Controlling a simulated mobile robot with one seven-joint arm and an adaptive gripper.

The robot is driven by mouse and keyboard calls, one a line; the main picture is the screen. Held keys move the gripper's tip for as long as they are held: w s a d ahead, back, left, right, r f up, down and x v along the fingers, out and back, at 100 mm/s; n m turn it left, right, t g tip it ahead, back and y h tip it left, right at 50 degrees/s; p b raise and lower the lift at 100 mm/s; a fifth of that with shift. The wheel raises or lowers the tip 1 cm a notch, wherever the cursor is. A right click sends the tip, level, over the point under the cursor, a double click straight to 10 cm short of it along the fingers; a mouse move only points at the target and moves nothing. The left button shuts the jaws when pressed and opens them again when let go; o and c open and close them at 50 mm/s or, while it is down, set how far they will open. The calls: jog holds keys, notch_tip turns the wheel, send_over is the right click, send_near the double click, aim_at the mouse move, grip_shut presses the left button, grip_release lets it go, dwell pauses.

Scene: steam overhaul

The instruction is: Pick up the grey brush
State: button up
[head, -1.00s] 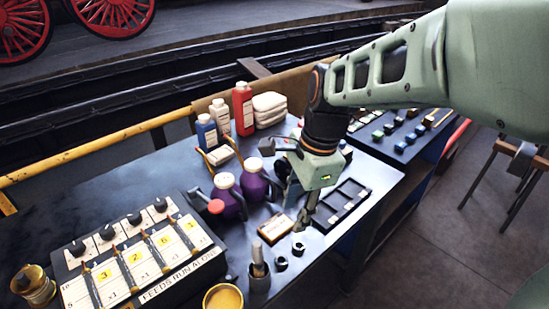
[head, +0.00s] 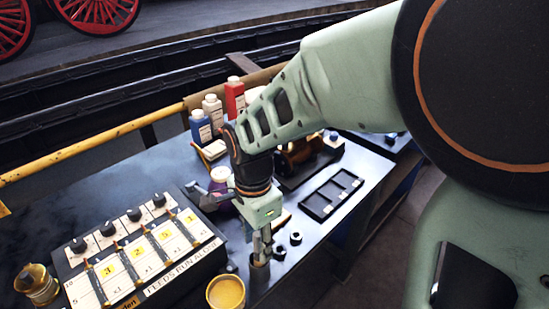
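My gripper (head: 261,244) points down over a small dark cup (head: 259,274) near the front edge of the bench. The grey brush stands upright in this cup, but my gripper now covers nearly all of it. My fingertips are at or just above the cup's mouth, around the place of the brush. I cannot tell whether they touch it or how far apart they are.
A yellow-filled tin (head: 226,292) stands just left of the cup. Black nuts (head: 295,238) lie to its right. The feeds panel (head: 145,252) takes up the left side. A black divided tray (head: 331,194) lies at the right, and bottles (head: 213,110) stand behind.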

notch_tip(320, 180, down, 2)
jog(key=shift+f, duration=0.1)
grip_shut()
dwell(0.5)
notch_tip(320, 180, up, 10)
jog(key=shift+r, duration=0.1)
